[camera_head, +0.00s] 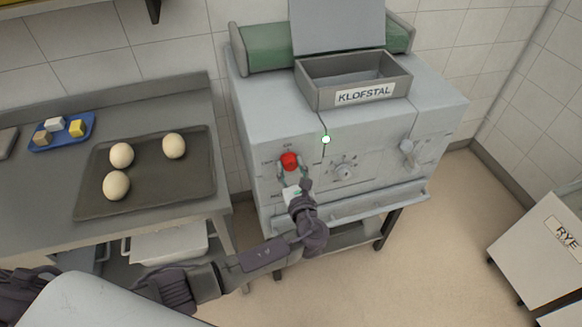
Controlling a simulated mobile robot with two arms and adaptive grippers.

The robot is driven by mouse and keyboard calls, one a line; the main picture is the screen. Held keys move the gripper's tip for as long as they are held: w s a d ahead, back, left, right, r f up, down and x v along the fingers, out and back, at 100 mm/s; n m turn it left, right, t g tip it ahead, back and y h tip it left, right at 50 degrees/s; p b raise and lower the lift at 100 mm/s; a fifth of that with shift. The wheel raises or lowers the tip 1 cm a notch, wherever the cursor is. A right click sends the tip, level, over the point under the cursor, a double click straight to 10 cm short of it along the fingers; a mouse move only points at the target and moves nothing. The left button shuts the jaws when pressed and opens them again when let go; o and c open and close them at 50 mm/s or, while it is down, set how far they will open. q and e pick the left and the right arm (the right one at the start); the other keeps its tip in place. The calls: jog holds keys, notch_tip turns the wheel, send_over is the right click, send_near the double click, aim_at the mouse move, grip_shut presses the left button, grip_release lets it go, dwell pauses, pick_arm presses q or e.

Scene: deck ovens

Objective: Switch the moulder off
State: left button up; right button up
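The moulder (275,115) is a light grey machine with a green belt on top and a tray marked KLOFSTAL. On its front, at the left, is a red knob (289,161) with small lettering around it, too small to read. My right gripper is not in view.
A dial (344,172) and a grey knob (407,147) are right of the red knob. A ledge (375,205) juts out below. At left, a steel table (50,210) holds a dark tray (195,185) with dough balls. A RYE bin (540,245) stands right; floor between is clear.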

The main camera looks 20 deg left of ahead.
pick_arm(q)
jog(key=c, duration=0.5)
jog(key=shift+f+n+b, duration=0.2)
jog(key=shift+n+b, duration=0.6)
jog(key=shift+b, duration=0.2)
jog(key=n+y+b, duration=0.1)
jog(key=n+b, duration=1.3)
jog(key=b, duration=0.2)
jog(key=shift+w+d+f+n+b, duration=0.1)
jog(key=shift+n+b, duration=0.2)
jog(key=shift+n, duration=0.1)
jog(key=shift+r+n+y+b, duration=0.2)
jog(key=shift+n+y+b, duration=0.1)
jog(key=shift+n+b, duration=0.95)
jog(key=o, duration=1.1)
